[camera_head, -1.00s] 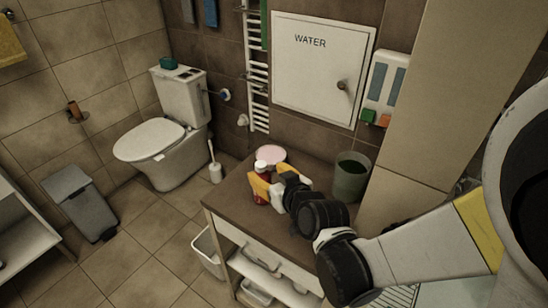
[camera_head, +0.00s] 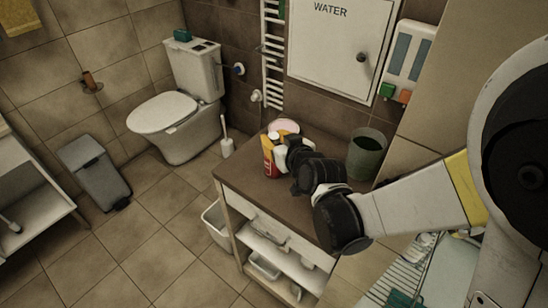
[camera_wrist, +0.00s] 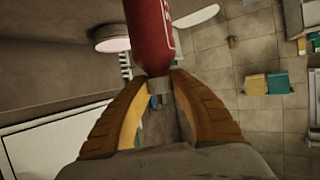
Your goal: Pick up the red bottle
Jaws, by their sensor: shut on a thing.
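The red bottle (camera_head: 269,162) has a pale cap and is at the front left corner of the brown cabinet top (camera_head: 247,190) in the head view. My gripper (camera_head: 273,152) reaches it from the right and is shut on it. In the wrist view the red bottle (camera_wrist: 152,38) shows at the top centre, with white lettering on its side. The brown-yellow fingers of my gripper (camera_wrist: 158,80) are on both sides of its lower visible end. The head view does not make clear whether the bottle's base touches the top.
A pink round dish (camera_head: 284,125) is just behind the bottle. A grey-green bin (camera_head: 366,155) stands at the back right of the cabinet top. A toilet (camera_head: 175,120) is to the left, with a toilet brush (camera_head: 227,146) beside it. Open floor lies left of the cabinet.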

